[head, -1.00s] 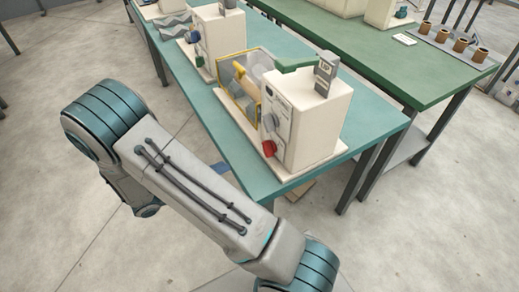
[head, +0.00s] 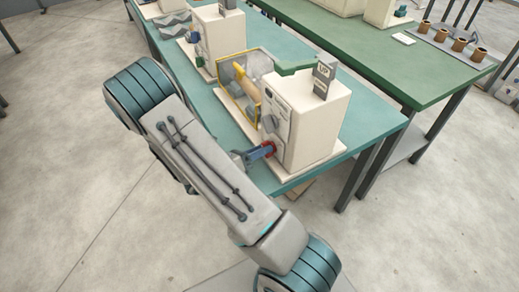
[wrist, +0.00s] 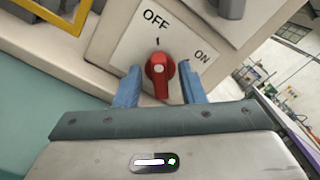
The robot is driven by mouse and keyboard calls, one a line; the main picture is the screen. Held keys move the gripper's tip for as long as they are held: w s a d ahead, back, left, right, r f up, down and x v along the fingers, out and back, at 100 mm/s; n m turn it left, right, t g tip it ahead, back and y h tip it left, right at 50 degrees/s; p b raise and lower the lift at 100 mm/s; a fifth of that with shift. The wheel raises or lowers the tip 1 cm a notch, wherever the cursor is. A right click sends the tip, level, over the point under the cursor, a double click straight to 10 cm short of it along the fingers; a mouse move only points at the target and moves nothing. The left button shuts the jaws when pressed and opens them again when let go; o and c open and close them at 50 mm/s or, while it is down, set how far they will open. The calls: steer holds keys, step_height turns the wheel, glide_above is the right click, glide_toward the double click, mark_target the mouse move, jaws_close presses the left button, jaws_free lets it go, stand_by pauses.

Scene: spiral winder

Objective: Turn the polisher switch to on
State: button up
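The polisher, a cream box-shaped machine (head: 308,115), stands at the near end of the teal bench. Its red knob switch (wrist: 160,72) sits on a pale plate marked OFF above and ON to the right. My gripper (wrist: 160,72) is open, with one blue finger on each side of the knob. A thin gap shows between each finger and the knob. In the head view my gripper (head: 262,153) reaches the red knob (head: 271,147) from the left, and my arm hides most of the hand.
A grey lever block marked UP (head: 323,77) is on top of the machine. A yellow-framed guard (head: 240,70) is beside it on the left. Another cream machine (head: 218,36) stands further back on the teal bench (head: 372,112). A green bench (head: 420,85) is behind.

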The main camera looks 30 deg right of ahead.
jaws_close()
steer(key=shift+m, duration=0.3)
steer(key=m+b, duration=0.2)
steer(key=m, duration=0.1)
steer(key=shift+m, duration=0.3)
steer(key=m+b, duration=0.1)
steer(key=m, duration=0.2)
steer(key=shift+s+m+b, duration=0.15)
steer(key=shift+m+b, duration=0.15)
steer(key=shift+b, duration=0.05)
steer(key=m+b, duration=0.2)
steer(key=m, duration=0.2)
steer(key=shift+s+f+b, duration=0.1)
steer(key=shift+b, duration=0.2)
steer(key=shift+s+m+b, duration=0.1)
steer(key=shift+m+b, duration=0.85)
steer(key=shift+m, duration=1.25)
